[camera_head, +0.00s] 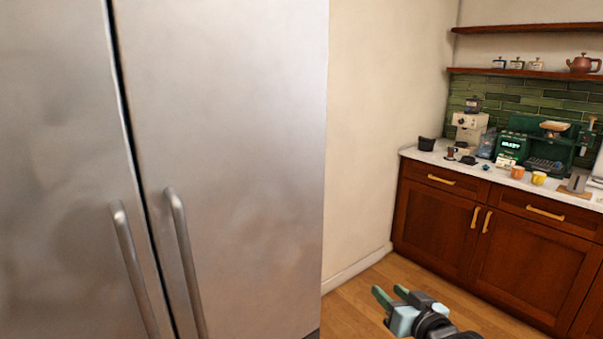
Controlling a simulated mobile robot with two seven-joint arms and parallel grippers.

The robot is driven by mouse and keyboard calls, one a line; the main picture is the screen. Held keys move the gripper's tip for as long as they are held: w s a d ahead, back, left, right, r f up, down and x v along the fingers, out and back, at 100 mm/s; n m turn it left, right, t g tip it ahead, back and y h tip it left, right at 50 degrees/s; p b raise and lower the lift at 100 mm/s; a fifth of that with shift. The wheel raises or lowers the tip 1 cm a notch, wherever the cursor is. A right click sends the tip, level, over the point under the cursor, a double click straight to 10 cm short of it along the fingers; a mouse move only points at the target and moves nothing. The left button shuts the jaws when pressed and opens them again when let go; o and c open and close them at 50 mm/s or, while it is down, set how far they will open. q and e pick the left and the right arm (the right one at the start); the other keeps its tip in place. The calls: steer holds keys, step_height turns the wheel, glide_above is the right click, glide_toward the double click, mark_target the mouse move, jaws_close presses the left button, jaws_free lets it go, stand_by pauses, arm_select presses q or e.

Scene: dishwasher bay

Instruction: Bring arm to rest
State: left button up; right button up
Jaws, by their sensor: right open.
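My right gripper (390,295) shows at the bottom of the head view, right of centre. Its two green fingers are apart with nothing between them. It is over the wooden floor, to the right of the fridge and apart from the cabinets. My right arm comes in from the bottom edge. My left gripper is not in the picture.
A large steel fridge (240,120) with two long handles fills the left side. Wooden cabinets (440,220) with a white counter stand at the right, holding coffee machines (545,145) and cups (517,172). Free wooden floor (350,305) lies between them.

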steer(key=s+f+g+h, duration=0.1)
steer(key=s+f+g, duration=0.1)
steer(key=s+f, duration=1.3)
steer(key=s+d+f+n+g+h, duration=0.1)
steer(key=s+f+g, duration=0.2)
steer(key=s+f, duration=1.2)
steer(key=s, duration=0.6)
steer(key=shift+d+f+g+h, duration=0.3)
steer(key=shift+h, duration=0.1)
